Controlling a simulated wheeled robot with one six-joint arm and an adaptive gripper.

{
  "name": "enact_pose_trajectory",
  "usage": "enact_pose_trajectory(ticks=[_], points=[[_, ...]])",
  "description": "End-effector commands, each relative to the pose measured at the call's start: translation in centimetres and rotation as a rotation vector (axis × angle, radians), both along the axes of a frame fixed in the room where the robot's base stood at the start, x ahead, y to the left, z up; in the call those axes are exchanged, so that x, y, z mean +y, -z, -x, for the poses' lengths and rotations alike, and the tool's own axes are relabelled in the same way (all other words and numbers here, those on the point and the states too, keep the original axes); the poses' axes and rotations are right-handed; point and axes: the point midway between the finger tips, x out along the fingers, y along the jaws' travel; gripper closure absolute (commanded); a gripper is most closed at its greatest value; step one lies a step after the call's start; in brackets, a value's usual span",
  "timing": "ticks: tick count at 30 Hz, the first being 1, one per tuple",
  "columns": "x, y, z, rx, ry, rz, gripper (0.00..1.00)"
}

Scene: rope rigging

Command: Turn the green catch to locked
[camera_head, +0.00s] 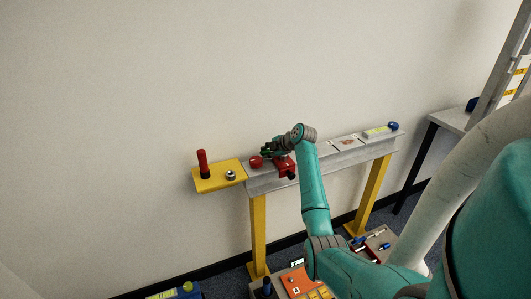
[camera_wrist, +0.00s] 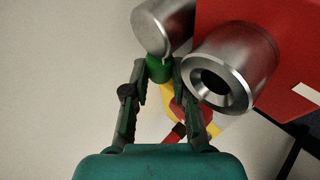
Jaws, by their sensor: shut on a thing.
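The green catch (camera_wrist: 158,69) shows in the wrist view as a small green piece beside a metal cylinder (camera_wrist: 163,25). My gripper (camera_wrist: 159,74) has one finger on each side of the catch and is shut on it. A second, hollow metal cylinder (camera_wrist: 232,77) sits right of the fingers, against a red body (camera_wrist: 275,45). In the head view my gripper (camera_head: 268,149) is at the red fixture (camera_head: 286,167) on the grey beam. The catch is too small to tell from the fingers there, and its lock position cannot be read.
The grey beam (camera_head: 330,155) stands on yellow legs along the wall. A yellow plate (camera_head: 213,180) at its left end carries an upright red handle (camera_head: 202,160) and a metal ring (camera_head: 230,176). A red round part (camera_head: 256,162) is beside my gripper. A blue-ended item (camera_head: 393,126) lies far right.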

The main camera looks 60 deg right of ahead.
Motion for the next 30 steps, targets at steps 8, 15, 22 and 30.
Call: enact_pose_trajectory(ticks=[8, 15, 22, 30], points=[[0.1, 0.1, 0.0, 0.002, -0.002, -0.002, 0.49], [0.1, 0.1, 0.0, 0.001, 0.0, -0.002, 0.49], [0.4, -1.1, 1.4, -0.001, 0.002, 0.0, 0.49], [1.2, -3.7, 4.2, 0.0, 0.0, 0.0, 0.49]])
